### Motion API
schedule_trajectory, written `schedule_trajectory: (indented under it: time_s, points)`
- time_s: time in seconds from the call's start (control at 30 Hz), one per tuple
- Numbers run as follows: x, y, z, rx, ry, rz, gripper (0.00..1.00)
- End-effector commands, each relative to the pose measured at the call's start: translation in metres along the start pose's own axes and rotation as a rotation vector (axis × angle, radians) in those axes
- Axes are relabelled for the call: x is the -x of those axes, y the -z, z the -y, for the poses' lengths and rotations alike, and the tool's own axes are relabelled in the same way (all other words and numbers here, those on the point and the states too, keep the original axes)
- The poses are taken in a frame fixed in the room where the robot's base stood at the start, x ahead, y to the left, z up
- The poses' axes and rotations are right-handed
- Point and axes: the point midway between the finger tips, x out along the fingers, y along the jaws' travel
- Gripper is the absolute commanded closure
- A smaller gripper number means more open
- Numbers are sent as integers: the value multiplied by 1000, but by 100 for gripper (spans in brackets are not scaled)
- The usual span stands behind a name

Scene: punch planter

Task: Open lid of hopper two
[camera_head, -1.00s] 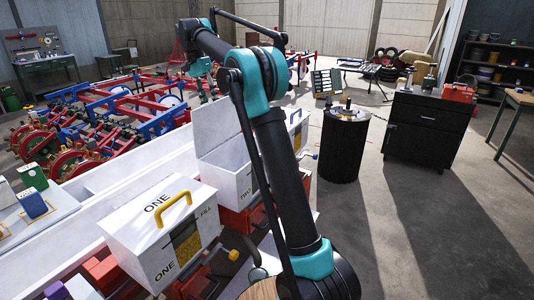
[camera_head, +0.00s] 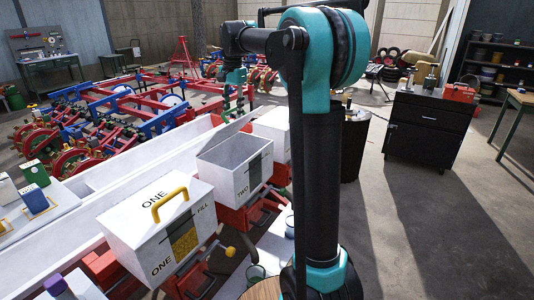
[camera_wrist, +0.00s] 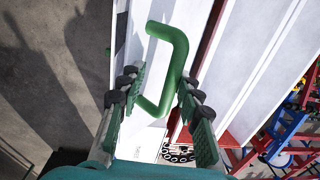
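Hopper two (camera_head: 241,181) is a white box marked TWO, between hopper one and a further white box. Its top is open. Its white lid (camera_head: 226,135) stands raised at the back edge, leaning away from the opening. My gripper (camera_head: 240,97) points down behind and above the lid, partly blending with the machinery behind. In the wrist view a green handle (camera_wrist: 181,45) on a white surface lies between the spread fingers of my gripper (camera_wrist: 158,90). The fingers are not closed around it; I cannot tell whether one touches it.
Hopper one (camera_head: 160,230), with a yellow handle (camera_head: 170,204), stands shut in front. A further white hopper (camera_head: 275,128) stands behind hopper two, partly hidden by my arm. Red and blue machinery (camera_head: 120,105) fills the back left. Floor at right is clear before a black cabinet (camera_head: 428,125).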

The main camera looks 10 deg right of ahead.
Motion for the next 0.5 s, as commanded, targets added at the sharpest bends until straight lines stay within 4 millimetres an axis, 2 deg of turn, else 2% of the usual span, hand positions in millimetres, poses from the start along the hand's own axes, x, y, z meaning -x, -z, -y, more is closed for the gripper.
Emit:
schedule_trajectory:
  time_s: [0.2, 0.5]
  points:
    - [-21, 0, -35, -2, -1, 0, 66]
    - [-56, 0, -69, -2, 6, 0, 66]
